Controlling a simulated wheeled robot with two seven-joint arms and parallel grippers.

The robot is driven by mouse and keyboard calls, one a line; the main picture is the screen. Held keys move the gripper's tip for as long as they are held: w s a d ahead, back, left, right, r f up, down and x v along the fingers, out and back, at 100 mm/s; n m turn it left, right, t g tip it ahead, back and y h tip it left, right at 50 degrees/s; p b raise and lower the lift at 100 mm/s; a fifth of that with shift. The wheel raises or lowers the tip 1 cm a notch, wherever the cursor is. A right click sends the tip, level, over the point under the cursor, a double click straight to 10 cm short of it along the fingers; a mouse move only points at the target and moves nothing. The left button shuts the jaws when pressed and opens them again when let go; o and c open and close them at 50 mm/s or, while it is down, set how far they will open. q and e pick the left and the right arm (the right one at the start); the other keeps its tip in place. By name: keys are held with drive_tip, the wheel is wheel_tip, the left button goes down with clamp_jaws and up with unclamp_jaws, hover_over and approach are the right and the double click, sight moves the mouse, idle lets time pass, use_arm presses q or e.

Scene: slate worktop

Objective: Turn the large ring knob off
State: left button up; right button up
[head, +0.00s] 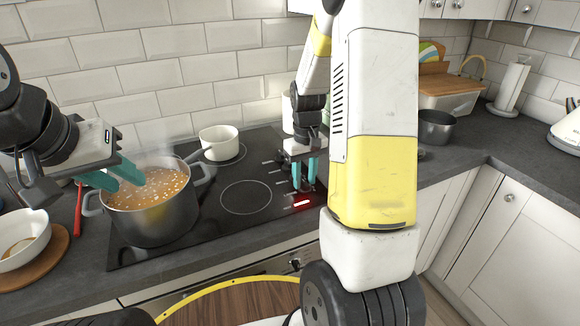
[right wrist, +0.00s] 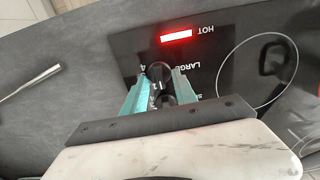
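The hob's control strip runs along its right side, with a row of labelled knobs. In the right wrist view a black round knob (right wrist: 160,72) stands beside the printed word LARGE, and a second dark knob sits nearer the gripper. My right gripper (head: 304,187) is over the strip's front end, fingers pointing down. In the right wrist view its teal fingers (right wrist: 160,84) are apart, one on each side of the LARGE knob; I cannot see firm contact. A red HOT light (right wrist: 176,36) glows beside it. My left gripper (head: 127,182) is open and empty above the pot.
A steaming pot of orange soup (head: 152,222) stands on the left of the black hob (head: 200,253). A white saucepan (head: 219,141) stands at the back. A white bowl (head: 20,245) and a red utensil (head: 78,208) are at the left. The front right ring (head: 246,196) is bare.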

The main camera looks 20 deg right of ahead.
sight(304, 182)
wheel_tip(304, 182, up, 7)
drive_tip(key=shift+f, duration=0.1)
drive_tip(key=shift+r, duration=0.5)
drive_tip(key=shift+r, duration=0.15)
drive_tip(key=s+a+r+t, duration=0.2)
drive_tip(key=s+a+r, duration=0.1)
drive_tip(key=s, duration=0.3)
drive_tip(key=s+a+r+t+y, duration=0.1)
drive_tip(key=s+a+r+t, duration=0.1)
drive_tip(key=s+r, duration=0.4)
drive_tip(key=s+a+r+m+t+y, duration=0.1)
drive_tip(key=s+a+r+t, duration=0.1)
drive_tip(key=s+a+r, duration=0.2)
drive_tip(key=shift+s+a+r, duration=0.15)
drive_tip(key=shift+s+a, duration=0.2)
drive_tip(key=shift+s, duration=0.85)
